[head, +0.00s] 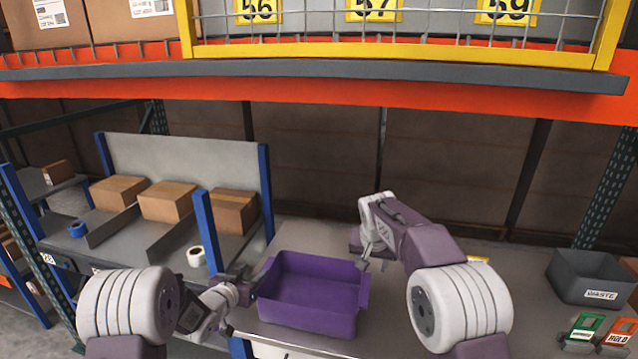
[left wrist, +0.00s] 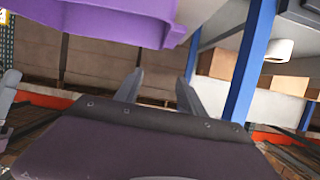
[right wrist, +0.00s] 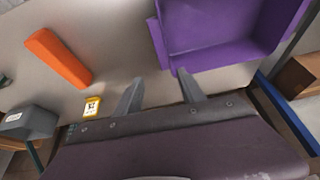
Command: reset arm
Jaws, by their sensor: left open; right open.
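My left gripper (head: 248,284) is just off the left side of a purple tote (head: 310,322). Its fingers (left wrist: 158,88) are apart with nothing between them in the left wrist view, where part of the purple tote (left wrist: 110,22) fills the top. My right gripper (head: 366,252) is above the tote's back right corner. In the right wrist view its fingers (right wrist: 160,82) are apart and empty, with the purple tote (right wrist: 215,62) just beyond them. The tote looks empty from the head view.
On the bench stand a grey waste bin (head: 590,278) and green (head: 584,328) and orange (head: 618,333) cards at right. An orange block (right wrist: 57,58) and a yellow card (right wrist: 92,107) lie there too. Left, a shelf with blue posts (head: 205,228) holds cartons (head: 167,200) and tape (head: 195,256).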

